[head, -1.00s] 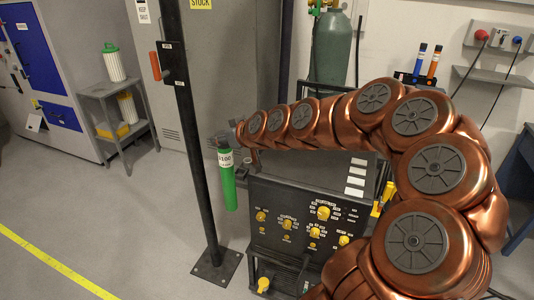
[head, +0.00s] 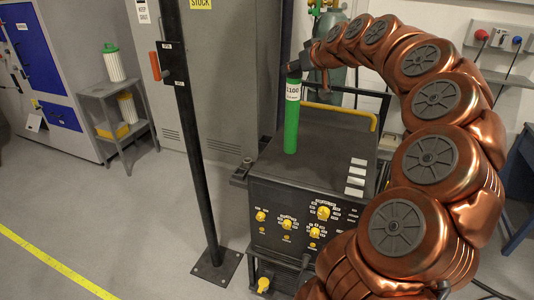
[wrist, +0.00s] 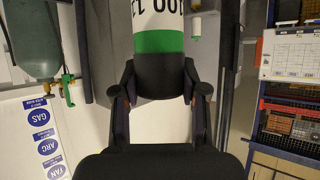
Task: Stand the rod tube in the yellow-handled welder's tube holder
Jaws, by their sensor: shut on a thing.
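The rod tube (head: 291,128) is green with a white label near its top. My gripper (head: 296,70) is shut on its upper end, and the tube hangs about upright. In the head view its lower end overlaps the top of the black welder (head: 320,150); I cannot tell the gap. The welder has a yellow handle (head: 345,113) at its back and yellow knobs in front. A small dark bracket (head: 241,173) sticks out at its left side; it may be the tube holder. The wrist view shows the tube (wrist: 158,42) between my fingers.
A black post (head: 196,150) with an orange lever stands left of the welder on a floor plate. Behind are a grey cabinet (head: 228,80) and a gas cylinder (head: 328,45). A grey shelf (head: 120,105) stands further left. The floor at the left front is open.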

